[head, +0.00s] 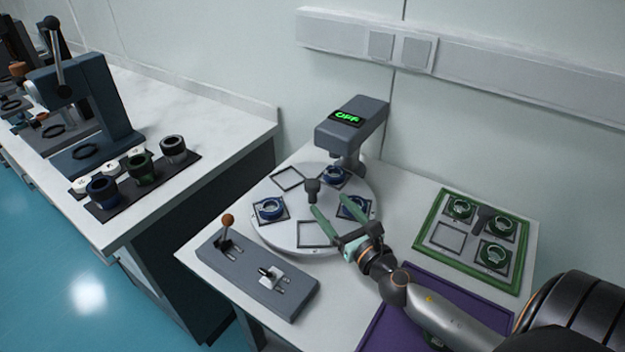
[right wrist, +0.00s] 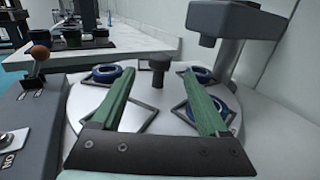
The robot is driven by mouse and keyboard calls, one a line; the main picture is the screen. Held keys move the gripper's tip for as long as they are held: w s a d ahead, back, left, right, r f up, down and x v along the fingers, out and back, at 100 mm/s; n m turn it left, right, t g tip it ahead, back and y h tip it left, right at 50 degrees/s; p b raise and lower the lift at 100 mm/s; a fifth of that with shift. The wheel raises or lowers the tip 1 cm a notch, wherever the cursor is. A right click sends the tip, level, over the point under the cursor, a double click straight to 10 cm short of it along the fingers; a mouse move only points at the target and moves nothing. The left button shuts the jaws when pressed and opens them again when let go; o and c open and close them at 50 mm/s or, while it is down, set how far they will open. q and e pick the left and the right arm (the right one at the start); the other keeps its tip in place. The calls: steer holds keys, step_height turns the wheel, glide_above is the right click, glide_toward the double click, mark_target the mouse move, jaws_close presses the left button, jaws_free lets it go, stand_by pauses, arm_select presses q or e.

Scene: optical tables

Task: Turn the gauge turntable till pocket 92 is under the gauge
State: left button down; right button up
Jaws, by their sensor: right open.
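The gauge turntable (head: 290,240) is a round white disc with a dark central knob (head: 312,188) and several square-framed pockets. Blue ring parts sit in three pockets: left (head: 269,208), right (head: 354,206) and under the gauge (head: 334,175). Two pockets look empty, one at the front (head: 318,234) and one at the back left (head: 288,179). The grey gauge (head: 352,122) shows green "OFF". Pocket numbers are too small to read. My right gripper (head: 332,216) is open over the turntable's front right; in the right wrist view its green fingers (right wrist: 160,95) point toward the knob (right wrist: 158,68). My left gripper is not in view.
A grey control box (head: 255,272) with an orange-knobbed lever (head: 227,222) and a switch stands at the front left. A green-framed tray (head: 425,247) with green ring parts is at right, above a purple mat (head: 395,325). A second bench (head: 200,115) with a press stands left.

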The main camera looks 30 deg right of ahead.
mark_target(316, 188)
steer(key=w, duration=0.6)
steer(key=w+p, duration=0.1)
steer(key=w, duration=0.2)
steer(key=shift+w+d, duration=0.25)
steer(key=shift+d, duration=0.15)
jaws_close()
stand_by(1.0)
